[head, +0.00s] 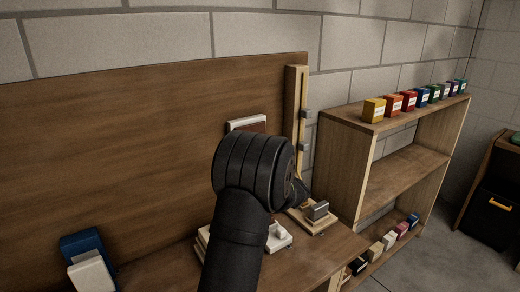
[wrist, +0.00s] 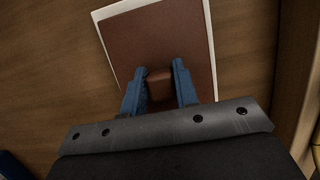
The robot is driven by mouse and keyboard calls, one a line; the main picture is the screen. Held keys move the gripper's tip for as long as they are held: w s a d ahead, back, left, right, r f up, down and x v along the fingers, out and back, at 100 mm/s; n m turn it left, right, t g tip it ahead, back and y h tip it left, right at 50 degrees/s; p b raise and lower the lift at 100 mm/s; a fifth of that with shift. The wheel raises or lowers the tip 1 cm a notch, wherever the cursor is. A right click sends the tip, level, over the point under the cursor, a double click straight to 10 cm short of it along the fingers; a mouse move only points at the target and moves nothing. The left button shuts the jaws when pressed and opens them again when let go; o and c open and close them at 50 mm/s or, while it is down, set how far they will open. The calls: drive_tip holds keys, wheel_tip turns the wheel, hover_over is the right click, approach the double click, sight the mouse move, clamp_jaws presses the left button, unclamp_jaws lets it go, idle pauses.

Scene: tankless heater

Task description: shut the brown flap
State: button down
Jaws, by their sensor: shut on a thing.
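The brown flap (wrist: 165,40) fills the upper middle of the wrist view, in a white frame (wrist: 103,14) that shows along its left and top edges. A small brown knob (wrist: 160,86) stands out from the flap. My gripper (wrist: 158,76) has its two blue fingers on either side of the knob and is shut on it. In the head view only the top of the flap (head: 252,127) and the white frame (head: 243,121) show. My arm hides the rest there, and the gripper too. I cannot tell whether the flap lies flush with its frame.
A wooden back panel (head: 130,130) surrounds the frame. A vertical wooden rail (head: 297,100) with grey blocks stands to the right. A shelf (head: 405,175) with several coloured boxes is farther right. A blue and white box (head: 88,262) is at lower left.

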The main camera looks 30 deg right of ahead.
drive_tip(key=shift+w+f, duration=0.4)
drive_tip(key=shift+f, duration=0.05)
drive_tip(key=shift+w+a, duration=0.1)
drive_tip(key=c, duration=1.1)
unclamp_jaws()
drive_tip(key=shift+s, duration=0.25)
drive_tip(key=v, duration=1.7)
drive_tip(key=shift+s, duration=0.15)
drive_tip(key=shift+r, duration=0.1)
